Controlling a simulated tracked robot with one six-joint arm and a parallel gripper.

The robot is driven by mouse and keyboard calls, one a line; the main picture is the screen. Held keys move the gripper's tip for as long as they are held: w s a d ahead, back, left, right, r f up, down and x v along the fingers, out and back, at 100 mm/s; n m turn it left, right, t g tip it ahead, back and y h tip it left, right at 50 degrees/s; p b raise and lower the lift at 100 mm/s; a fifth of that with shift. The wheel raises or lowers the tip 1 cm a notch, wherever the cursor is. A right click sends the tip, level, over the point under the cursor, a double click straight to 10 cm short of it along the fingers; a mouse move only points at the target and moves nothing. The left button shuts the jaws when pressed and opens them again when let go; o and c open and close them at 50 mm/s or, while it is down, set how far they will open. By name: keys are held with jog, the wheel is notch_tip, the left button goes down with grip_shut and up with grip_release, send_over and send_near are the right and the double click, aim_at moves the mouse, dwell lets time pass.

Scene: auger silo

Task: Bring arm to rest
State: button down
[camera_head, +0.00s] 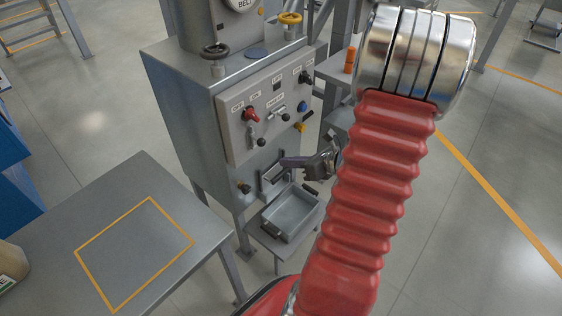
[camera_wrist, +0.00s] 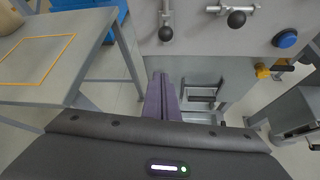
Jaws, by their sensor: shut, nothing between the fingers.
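My gripper (camera_head: 284,161) is in front of the lower part of the grey silo cabinet (camera_head: 187,125), with its dark purple fingers pointing left in the head view. In the wrist view my gripper (camera_wrist: 168,82) has its two fingers side by side and touching, with nothing held. My red bellows-covered arm fills the right of the head view and hides part of what lies behind it. The control panel (camera_head: 236,131) carries a red knob (camera_head: 250,114), lever handles and a blue button (camera_head: 302,107).
A metal tray (camera_head: 291,212) sits on a small stand below the gripper. A grey table (camera_head: 146,172) with an orange outlined square stands at the left. Floor at far right is open.

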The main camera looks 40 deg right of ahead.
jog(key=shift+s+d+r, duration=0.1)
jog(key=shift+s+r, duration=0.15)
jog(key=shift+s, duration=0.15)
dwell(0.4)
jog(key=s+a+r+n+g+y, duration=0.1)
jog(key=s+a+n+g, duration=0.3)
jog(key=a+n, duration=0.45)
jog(key=s+a+r+n+g+y, duration=0.15)
jog(key=s+a+n+g, duration=0.35)
jog(key=n, duration=0.6)
jog(key=a+r+n+t+h, duration=0.3)
jog(key=a+r+n+h, duration=0.2)
jog(key=a+r+n, duration=1.1)
jog(key=shift+w+a+r, duration=0.3)
jog(key=shift+a+r, duration=0.05)
jog(key=shift+n, duration=0.25)
